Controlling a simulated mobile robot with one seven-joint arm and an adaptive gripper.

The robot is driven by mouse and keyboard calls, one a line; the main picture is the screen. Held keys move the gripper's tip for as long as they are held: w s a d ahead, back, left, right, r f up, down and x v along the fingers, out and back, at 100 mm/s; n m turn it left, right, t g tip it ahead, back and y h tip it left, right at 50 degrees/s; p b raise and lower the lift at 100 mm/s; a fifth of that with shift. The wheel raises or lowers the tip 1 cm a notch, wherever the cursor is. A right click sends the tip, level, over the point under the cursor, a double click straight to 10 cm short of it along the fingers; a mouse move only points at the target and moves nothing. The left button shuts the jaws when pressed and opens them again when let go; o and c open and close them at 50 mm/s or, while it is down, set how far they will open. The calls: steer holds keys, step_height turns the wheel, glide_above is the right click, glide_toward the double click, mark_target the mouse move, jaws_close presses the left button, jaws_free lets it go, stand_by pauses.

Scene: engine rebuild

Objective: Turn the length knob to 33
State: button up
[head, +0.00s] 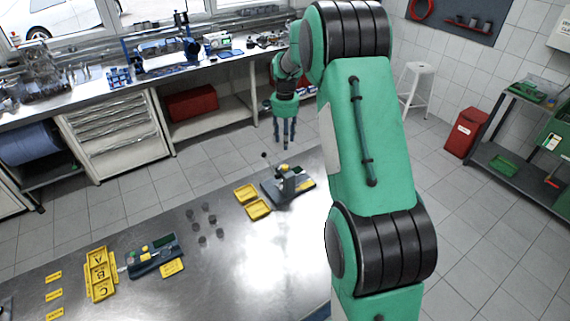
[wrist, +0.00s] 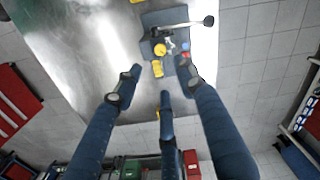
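My gripper (head: 284,143) hangs fingers-down in the head view, above and behind the far edge of the steel bench. In the wrist view its three dark blue fingers (wrist: 165,82) are spread apart with nothing between them. A grey lever fixture (head: 287,184) stands on the bench below it; the wrist view shows this fixture (wrist: 149,47) past the fingertips, with a ball-ended lever and a round yellow part (wrist: 160,49). A dark station (head: 152,256) with a green patch lies farther left on the bench. I cannot tell which part is the length knob, and no number is readable.
Yellow trays (head: 257,209) lie beside the fixture. Several small grey cylinders (head: 203,228) stand mid-bench. Yellow bins marked A, B, C (head: 101,290) and yellow labels (head: 54,296) are at the left. A cluttered back bench (head: 110,93) runs along the window. Bare steel lies between.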

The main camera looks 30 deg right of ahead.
mark_target(285, 166)
steer(key=shift+f, duration=0.15)
step_height(285, 166, down, 13)
steer(key=shift+f+p, duration=0.2)
steer(key=shift+p, duration=0.25)
stand_by(0.4)
jaws_close()
